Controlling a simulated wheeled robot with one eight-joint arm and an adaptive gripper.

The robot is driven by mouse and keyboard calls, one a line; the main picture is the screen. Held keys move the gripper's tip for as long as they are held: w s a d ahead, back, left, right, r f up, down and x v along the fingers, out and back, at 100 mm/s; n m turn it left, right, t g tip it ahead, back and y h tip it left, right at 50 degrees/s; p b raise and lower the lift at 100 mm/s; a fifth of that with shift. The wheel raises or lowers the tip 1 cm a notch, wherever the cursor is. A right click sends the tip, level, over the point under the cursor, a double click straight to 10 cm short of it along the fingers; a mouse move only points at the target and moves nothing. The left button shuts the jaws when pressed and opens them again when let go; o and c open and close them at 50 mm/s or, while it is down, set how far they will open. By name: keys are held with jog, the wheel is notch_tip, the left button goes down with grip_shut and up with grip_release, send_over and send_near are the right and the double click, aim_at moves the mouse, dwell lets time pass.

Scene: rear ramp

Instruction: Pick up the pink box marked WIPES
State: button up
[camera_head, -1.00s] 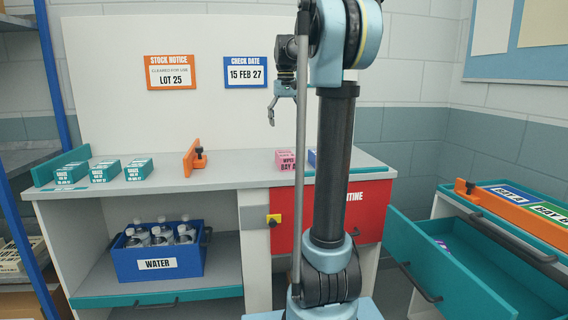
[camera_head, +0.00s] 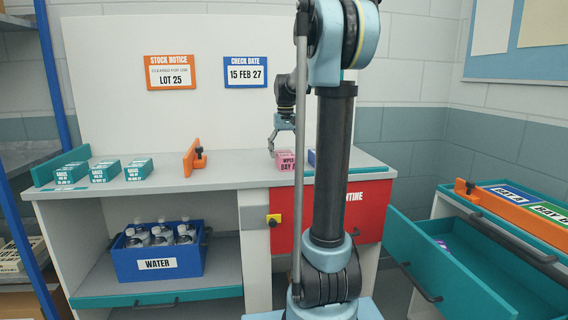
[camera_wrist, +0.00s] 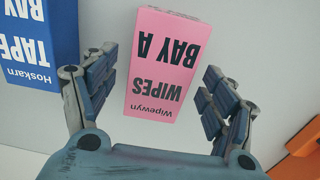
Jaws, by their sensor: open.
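The pink box marked WIPES (camera_wrist: 165,60) stands on the grey worktop, between the spread fingers of my gripper (camera_wrist: 160,92) in the wrist view. Its printing is upside down there and also reads BAY A. A gap shows between the box and each finger. In the head view, the pink box (camera_head: 286,161) is at the right part of the counter, partly hidden by my arm. My gripper (camera_head: 282,150) is over its left top side, pointing down, open and empty.
A blue TAPE box (camera_wrist: 30,40) stands close beside the left finger in the wrist view. An orange object (camera_wrist: 300,152) lies at lower right. Several teal boxes (camera_head: 104,171) and an orange divider (camera_head: 193,159) are farther left on the counter (camera_head: 232,176), with clear surface between.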

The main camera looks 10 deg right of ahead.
jog(key=shift+f, duration=0.65)
jog(key=shift+c, duration=0.6)
jog(key=c, duration=1.2)
jog(key=shift+o, duration=0.2)
